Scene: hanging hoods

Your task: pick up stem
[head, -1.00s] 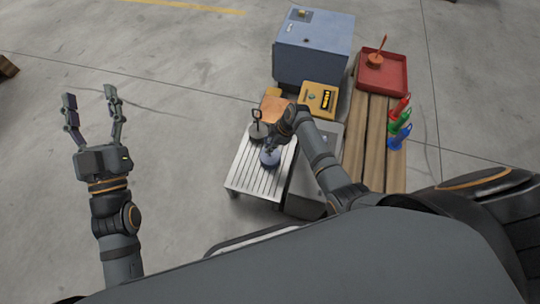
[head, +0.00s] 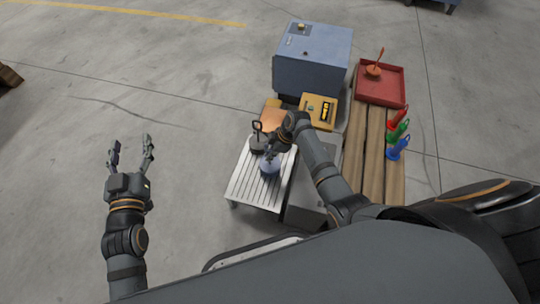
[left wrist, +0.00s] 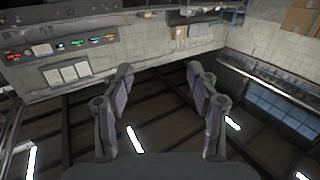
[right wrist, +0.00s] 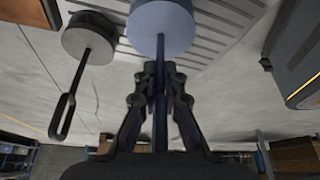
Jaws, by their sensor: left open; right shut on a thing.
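A blue-grey disc (head: 270,166) with an upright stem is at the slatted white table (head: 245,188). In the right wrist view the disc (right wrist: 160,27) shows at the top, with its dark blue stem (right wrist: 160,75) running between my fingers. My right gripper (head: 274,147) is shut on this stem; I cannot tell whether the disc touches the slats. A dark grey disc with a looped handle (head: 257,142) stands beside it, also in the right wrist view (right wrist: 88,38). My left gripper (head: 132,148) is open and empty over bare floor.
A yellow box (head: 318,110) and a large blue-grey cabinet (head: 313,62) stand behind the table. A wooden slatted bench (head: 371,150) to the right bears a red tray (head: 380,90) and red, green and blue pieces (head: 397,138).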

